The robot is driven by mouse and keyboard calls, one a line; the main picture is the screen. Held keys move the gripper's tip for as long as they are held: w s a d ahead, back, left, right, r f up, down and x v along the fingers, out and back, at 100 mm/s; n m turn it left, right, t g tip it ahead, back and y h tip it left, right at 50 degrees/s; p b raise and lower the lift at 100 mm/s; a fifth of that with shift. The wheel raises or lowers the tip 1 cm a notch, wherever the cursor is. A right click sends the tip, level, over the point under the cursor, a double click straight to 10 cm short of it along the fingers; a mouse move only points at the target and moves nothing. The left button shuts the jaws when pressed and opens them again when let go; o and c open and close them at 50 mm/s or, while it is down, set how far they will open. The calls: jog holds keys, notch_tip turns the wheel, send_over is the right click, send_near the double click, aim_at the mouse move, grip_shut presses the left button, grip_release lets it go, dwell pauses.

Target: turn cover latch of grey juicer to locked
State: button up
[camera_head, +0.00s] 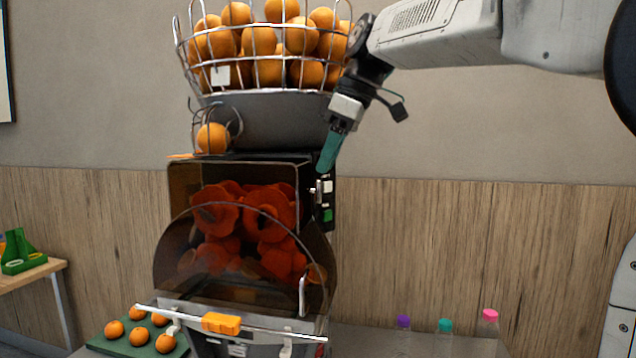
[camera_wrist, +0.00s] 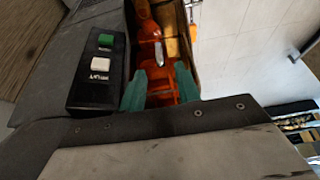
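The grey juicer (camera_head: 240,310) stands in the middle of the head view, its tinted cover (camera_head: 175,260) in front of red rollers. A small silver piece, which looks like the cover latch (camera_head: 318,190), is at the cover's upper right edge. In the wrist view the latch (camera_wrist: 158,52) appears as a slim upright silver tab, just beyond the fingertips. My gripper (camera_head: 325,167) points down at the juicer's upper right corner, above the latch. In the wrist view its teal fingers (camera_wrist: 160,74) are apart with nothing held between them. Whether the latch is locked I cannot tell.
A button panel with a white button (camera_head: 327,186) and green button (camera_head: 327,214) is close beside the latch. A wire basket (camera_head: 258,92) of oranges sits above. Bottles with coloured caps (camera_head: 445,326) stand lower right; a green tray (camera_head: 105,346) of oranges is lower left.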

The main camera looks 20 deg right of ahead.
aim_at(318, 182)
jog(key=x, duration=0.5)
jog(key=shift+f, duration=0.1)
grip_shut()
jog(key=shift+w+d+g+y, duration=0.15)
jog(key=shift+w+g+y, duration=0.2)
jog(key=shift+g, duration=0.35)
jog(key=shift+m+g+y, duration=0.4)
jog(key=shift+g+y, duration=0.55)
jog(key=shift+g, duration=0.15)
grip_release()
